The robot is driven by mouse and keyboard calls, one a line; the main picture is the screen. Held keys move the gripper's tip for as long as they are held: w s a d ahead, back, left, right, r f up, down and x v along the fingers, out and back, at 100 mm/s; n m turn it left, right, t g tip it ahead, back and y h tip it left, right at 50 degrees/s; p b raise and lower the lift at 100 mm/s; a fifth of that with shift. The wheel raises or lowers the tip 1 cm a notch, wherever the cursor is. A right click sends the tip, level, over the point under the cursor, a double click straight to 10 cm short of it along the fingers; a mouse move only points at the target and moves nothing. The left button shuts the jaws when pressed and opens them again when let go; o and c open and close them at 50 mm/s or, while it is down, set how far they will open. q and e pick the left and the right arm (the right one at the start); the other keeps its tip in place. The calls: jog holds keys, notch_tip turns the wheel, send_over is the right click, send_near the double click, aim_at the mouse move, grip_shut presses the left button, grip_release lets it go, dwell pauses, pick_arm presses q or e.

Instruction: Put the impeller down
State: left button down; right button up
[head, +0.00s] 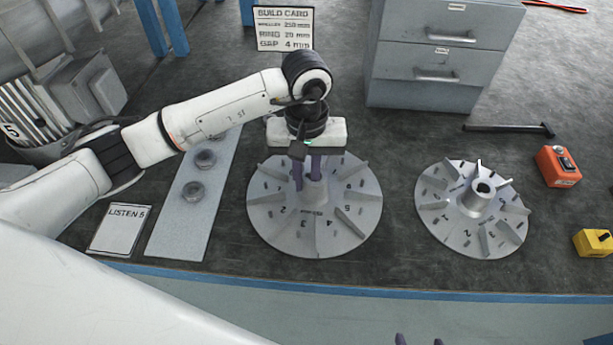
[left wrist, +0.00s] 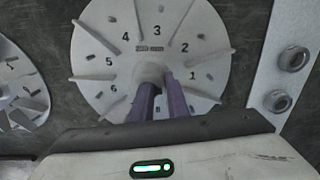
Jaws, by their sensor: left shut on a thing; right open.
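The impeller (head: 347,229) is a pale grey bladed disc with numbered sectors and a central hub, in the middle of the head view. My left gripper (head: 307,178) points down over it, its purple fingers shut on the hub. The left wrist view shows the fingers (left wrist: 160,100) at the hub of the same disc (left wrist: 118,62). The disc looks level; I cannot tell whether it touches the bench. A second, similar impeller (head: 457,225) lies to the right on the bench. My right gripper (head: 418,340) is open; only its fingertips show at the bottom edge.
A grey strip plate (head: 180,230) with two collars and a "LISTEN 5" card (head: 119,229) lie left. A drawer cabinet (head: 442,60) and build card (head: 284,28) stand behind. A hammer (head: 505,128), orange box (head: 557,168) and yellow box (head: 592,243) are right.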

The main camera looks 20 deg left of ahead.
pick_arm(q)
jog(key=c, duration=1.8)
grip_release()
jog(key=shift+f, duration=0.1)
jog(key=shift+o, duration=0.4)
jog(key=shift+d+r+p, duration=0.1)
jog(key=shift+r+p, duration=0.45)
jog(key=shift+p, duration=0.05)
notch_tip(320, 180, up, 12)
jog(key=b, duration=0.1)
jog(key=shift+f, duration=0.2)
